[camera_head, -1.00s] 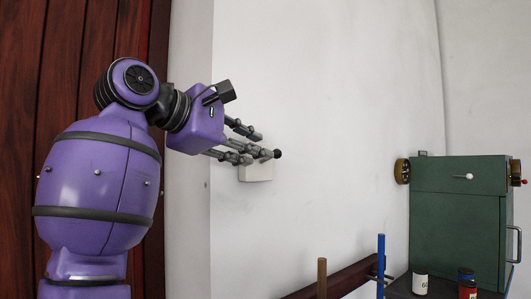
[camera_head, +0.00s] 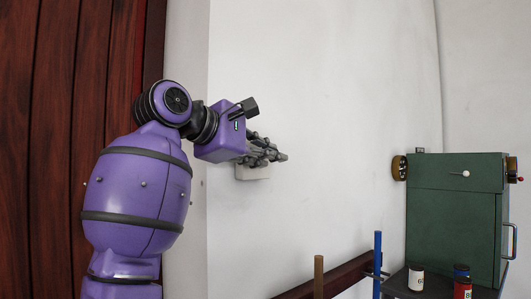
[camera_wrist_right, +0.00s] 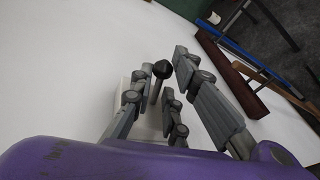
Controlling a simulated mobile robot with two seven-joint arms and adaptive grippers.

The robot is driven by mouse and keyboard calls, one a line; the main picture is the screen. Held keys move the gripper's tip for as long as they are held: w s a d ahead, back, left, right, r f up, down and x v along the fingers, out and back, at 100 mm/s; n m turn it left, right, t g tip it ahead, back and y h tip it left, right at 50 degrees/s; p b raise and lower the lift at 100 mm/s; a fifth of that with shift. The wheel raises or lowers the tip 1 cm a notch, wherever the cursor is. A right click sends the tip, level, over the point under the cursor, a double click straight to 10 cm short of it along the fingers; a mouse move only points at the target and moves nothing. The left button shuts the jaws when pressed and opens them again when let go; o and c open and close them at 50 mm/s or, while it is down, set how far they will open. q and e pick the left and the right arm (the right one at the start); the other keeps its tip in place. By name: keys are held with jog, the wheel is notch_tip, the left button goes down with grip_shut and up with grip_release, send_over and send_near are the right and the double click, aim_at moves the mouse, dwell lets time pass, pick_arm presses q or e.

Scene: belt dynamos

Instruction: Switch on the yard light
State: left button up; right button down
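The light switch is a white box (camera_head: 252,173) on the pale wall. In the right wrist view the box (camera_wrist_right: 151,122) carries a lever with a round black knob (camera_wrist_right: 161,69). My right gripper (camera_head: 277,154) is at the switch, its fingers in front of the box and hiding the knob in the head view. In the right wrist view the fingers of this gripper (camera_wrist_right: 164,66) stand apart on both sides of the knob; the gripper looks open, and I cannot tell whether a finger touches it. My left gripper is not in view.
A green cabinet (camera_head: 455,210) stands at the right, with small jars (camera_head: 416,278) before it. A blue post (camera_head: 378,262), a brown post (camera_head: 319,275) and a dark red rail (camera_head: 335,278) are at the lower middle. A dark red wooden panel (camera_head: 75,130) is at the left.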

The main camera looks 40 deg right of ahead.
jog(key=shift+w+r+n+g+p, duration=0.15)
jog(key=shift+r+n+g+p, duration=0.2)
jog(key=shift+n+p, duration=0.55)
jog(key=c, duration=1.9)
grip_release()
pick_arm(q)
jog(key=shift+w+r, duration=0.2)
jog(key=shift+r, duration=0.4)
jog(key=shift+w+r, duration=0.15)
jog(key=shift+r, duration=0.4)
pick_arm(e)
jog(key=v, duration=1.2)
jog(key=shift+m, duration=0.3)
